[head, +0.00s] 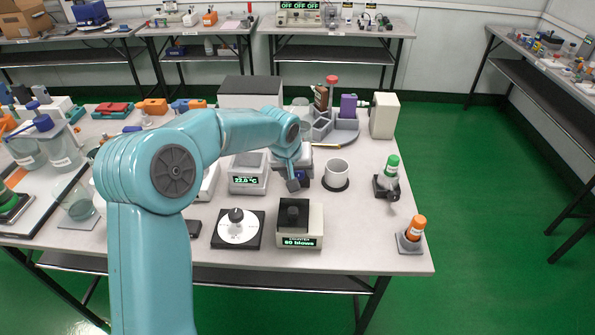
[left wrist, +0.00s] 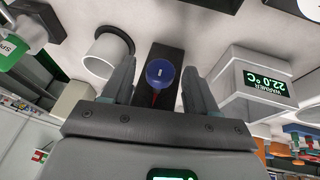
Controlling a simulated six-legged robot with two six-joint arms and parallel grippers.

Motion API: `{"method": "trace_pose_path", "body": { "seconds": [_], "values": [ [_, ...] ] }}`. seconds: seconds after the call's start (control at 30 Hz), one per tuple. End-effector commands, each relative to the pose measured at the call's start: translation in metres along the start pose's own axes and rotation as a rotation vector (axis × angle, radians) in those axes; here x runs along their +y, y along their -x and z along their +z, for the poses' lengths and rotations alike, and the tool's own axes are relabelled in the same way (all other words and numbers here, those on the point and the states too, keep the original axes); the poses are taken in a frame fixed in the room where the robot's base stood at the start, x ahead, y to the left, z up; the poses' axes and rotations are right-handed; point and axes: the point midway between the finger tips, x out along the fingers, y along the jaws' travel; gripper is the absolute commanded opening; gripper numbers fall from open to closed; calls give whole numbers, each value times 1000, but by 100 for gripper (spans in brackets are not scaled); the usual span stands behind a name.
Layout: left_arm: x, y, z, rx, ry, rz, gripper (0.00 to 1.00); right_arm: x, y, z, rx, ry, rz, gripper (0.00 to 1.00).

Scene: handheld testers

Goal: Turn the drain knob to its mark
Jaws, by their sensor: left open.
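A round blue knob (left wrist: 160,73) with a short white mark on its face shows in the left wrist view. It sits on a dark block (left wrist: 163,55), and a thin red piece shows beside the knob. My left gripper (left wrist: 158,68) is open, with one finger on each side of the knob and a gap visible on both sides. In the head view my left gripper (head: 293,184) is over the middle of the table, pointing down, and the arm partly hides the knob's device there. I cannot tell which mark is the target. My right gripper is not in view.
A warmer box reading 22.0 °C (head: 248,182) stands left of the gripper, and a white cup (head: 336,172) stands right. In front are a white dial with a black knob (head: 238,226) and a counter box (head: 300,222). A green-capped bottle (head: 391,172) stands farther right.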

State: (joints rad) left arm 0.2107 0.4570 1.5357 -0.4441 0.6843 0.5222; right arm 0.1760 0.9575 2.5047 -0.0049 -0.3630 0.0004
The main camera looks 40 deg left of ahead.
Motion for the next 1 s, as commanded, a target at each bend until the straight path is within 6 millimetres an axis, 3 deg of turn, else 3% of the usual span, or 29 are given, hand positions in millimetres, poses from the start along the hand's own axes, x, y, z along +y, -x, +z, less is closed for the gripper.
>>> {"method": "trace_pose_path", "body": {
  "seconds": [0.13,0.3,0.67,1.0],
  "values": [
    [0,0,0,0,0,0,55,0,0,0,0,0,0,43],
    [0,0,0,0,0,0,3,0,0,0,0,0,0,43],
    [2,0,0,-2,-19,-42,3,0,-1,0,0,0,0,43],
    [8,-2,0,-14,-111,-262,3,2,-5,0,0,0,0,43]
  ]
}}
